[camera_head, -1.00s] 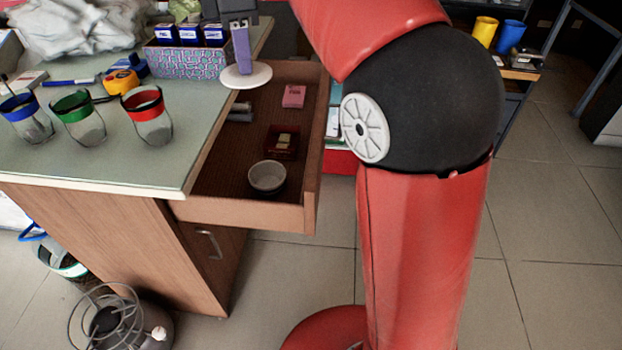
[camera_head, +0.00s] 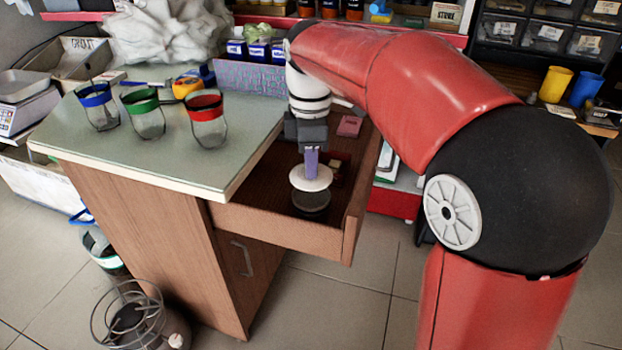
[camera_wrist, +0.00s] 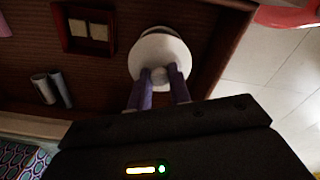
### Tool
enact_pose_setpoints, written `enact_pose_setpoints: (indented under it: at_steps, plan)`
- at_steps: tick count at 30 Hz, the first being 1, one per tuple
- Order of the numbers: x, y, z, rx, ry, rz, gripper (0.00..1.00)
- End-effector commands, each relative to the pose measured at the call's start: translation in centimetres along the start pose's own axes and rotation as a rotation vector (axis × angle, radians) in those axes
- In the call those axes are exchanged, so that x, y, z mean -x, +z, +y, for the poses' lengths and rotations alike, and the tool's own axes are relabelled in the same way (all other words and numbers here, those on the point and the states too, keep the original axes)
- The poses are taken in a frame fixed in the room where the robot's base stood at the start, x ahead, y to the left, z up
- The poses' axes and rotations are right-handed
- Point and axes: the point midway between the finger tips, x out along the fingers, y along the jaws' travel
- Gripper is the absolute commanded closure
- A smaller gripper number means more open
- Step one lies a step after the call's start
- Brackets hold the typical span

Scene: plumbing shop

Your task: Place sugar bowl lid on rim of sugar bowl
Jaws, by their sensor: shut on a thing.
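My gripper (camera_head: 311,172) points down into the open drawer, its purple fingers shut on the sugar bowl lid. The lid (camera_head: 311,180) is a pale round disc held about level. The sugar bowl (camera_head: 311,202) stands in the drawer under the lid, dark in shadow, its opening mostly hidden. In the wrist view the lid (camera_wrist: 160,50) is between the fingertips (camera_wrist: 159,77) by its knob, and a sliver of the bowl's rim (camera_wrist: 163,30) shows beyond it. I cannot tell whether lid and rim touch; the head view suggests a small gap.
The drawer (camera_head: 280,228) also holds a small red box with pale blocks (camera_wrist: 90,28), grey cylinders (camera_wrist: 52,88) and a pink box (camera_head: 349,126). The drawer's front and side walls stand close to the bowl. Jars with coloured rims (camera_head: 207,130) stand on the counter (camera_head: 180,165).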

Motion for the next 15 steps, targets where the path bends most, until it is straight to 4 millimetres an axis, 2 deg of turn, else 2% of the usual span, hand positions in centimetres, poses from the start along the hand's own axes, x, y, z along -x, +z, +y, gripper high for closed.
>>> enact_pose_setpoints:
  at_steps: [8, 15]
  plan:
    - [-3.9, 0.0, -0.1, 0.000, -0.004, -0.001, 1.00]
    - [-4.0, 0.0, 0.0, 0.000, -0.001, 0.000, 1.00]
